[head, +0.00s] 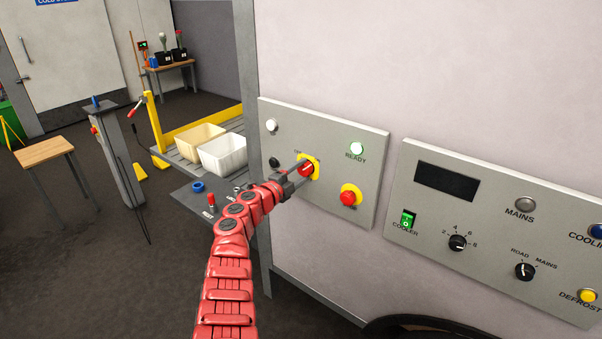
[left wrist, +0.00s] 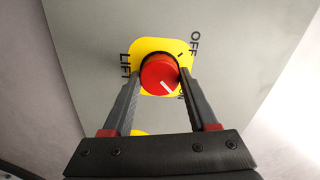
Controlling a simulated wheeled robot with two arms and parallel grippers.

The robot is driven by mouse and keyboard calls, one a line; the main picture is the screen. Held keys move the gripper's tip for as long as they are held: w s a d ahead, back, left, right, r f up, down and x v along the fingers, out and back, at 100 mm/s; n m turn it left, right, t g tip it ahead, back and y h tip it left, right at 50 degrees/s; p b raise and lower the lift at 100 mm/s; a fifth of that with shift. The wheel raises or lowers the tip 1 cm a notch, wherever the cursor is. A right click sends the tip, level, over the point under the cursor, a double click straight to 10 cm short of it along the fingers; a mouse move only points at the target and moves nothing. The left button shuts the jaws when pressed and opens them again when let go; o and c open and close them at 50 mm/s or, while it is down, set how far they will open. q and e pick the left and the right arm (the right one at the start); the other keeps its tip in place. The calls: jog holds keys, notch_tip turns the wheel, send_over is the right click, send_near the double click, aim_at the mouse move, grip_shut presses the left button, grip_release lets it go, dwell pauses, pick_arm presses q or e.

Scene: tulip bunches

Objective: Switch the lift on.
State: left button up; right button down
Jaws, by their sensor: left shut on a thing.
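The lift switch is a red round knob (head: 308,170) on a yellow plate (head: 315,163), on the grey panel on the pale wall. In the left wrist view the knob (left wrist: 158,74) has a white mark pointing to the lower right, toward the partly hidden ON lettering; OFF is at the upper right and LIFT at the left. My left gripper (head: 302,170) is shut on the knob, one finger on each side. My right gripper is not in view.
A red button (head: 349,197) on a yellow plate sits below right of the knob. A second panel (head: 490,225) with dials and a green cooler switch (head: 407,219) is to the right. Cream and white crates (head: 222,153) stand on a platform behind my arm.

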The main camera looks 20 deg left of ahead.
pick_arm(q)
jog(key=o, duration=1.4)
jog(key=shift+s+a+f, duration=0.1)
jog(key=shift+s+a, duration=0.1)
jog(key=shift+s, duration=0.2)
jog(key=shift+b+v, duration=1.05)
jog(key=shift+v, duration=7.15)
jog(key=shift+d, duration=0.1)
